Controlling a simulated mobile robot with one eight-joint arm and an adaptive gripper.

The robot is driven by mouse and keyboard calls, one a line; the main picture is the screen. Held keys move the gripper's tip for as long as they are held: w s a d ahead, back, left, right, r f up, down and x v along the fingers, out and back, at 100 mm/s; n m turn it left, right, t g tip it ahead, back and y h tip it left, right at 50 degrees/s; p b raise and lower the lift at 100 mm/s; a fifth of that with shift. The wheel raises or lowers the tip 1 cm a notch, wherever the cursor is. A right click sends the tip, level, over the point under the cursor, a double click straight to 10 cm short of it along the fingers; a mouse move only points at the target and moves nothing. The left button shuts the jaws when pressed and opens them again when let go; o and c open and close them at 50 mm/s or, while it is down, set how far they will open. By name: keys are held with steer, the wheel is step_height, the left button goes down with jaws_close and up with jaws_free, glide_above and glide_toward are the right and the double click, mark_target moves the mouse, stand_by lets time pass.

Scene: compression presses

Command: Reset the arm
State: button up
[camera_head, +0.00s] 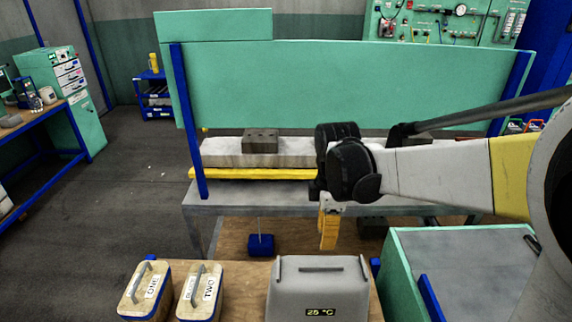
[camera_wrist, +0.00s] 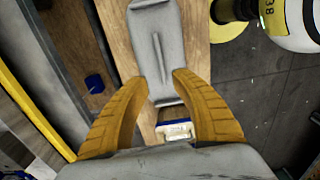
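My arm reaches in from the right in the head view. My gripper (camera_head: 329,228) points down, its yellow fingers in front of the grey press table (camera_head: 240,195). In the wrist view my gripper (camera_wrist: 160,80) has its two fingers spread apart with nothing held between them. Beyond the fingers there is a grey box with a ridge handle (camera_wrist: 150,20). In the head view the grey box (camera_head: 318,290) has a display reading 25 °C and stands at the bottom middle, in front of and below the gripper.
Boxes labelled ONE (camera_head: 146,290) and TWO (camera_head: 200,292) stand left of the grey box. A small blue object (camera_head: 260,244) sits behind them. A teal panel (camera_head: 330,85) stands behind the arm. A teal cabinet (camera_head: 450,270) is at lower right. Open floor (camera_head: 110,200) lies left.

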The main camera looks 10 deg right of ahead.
steer(key=s+r+m+t+b, duration=0.1)
steer(key=s+m+t+b, duration=0.3)
steer(key=s+m+t, duration=0.3)
steer(key=s+m, duration=0.5)
steer(key=m, duration=0.3)
steer(key=shift+m, duration=0.4)
steer(key=shift+r, duration=0.1)
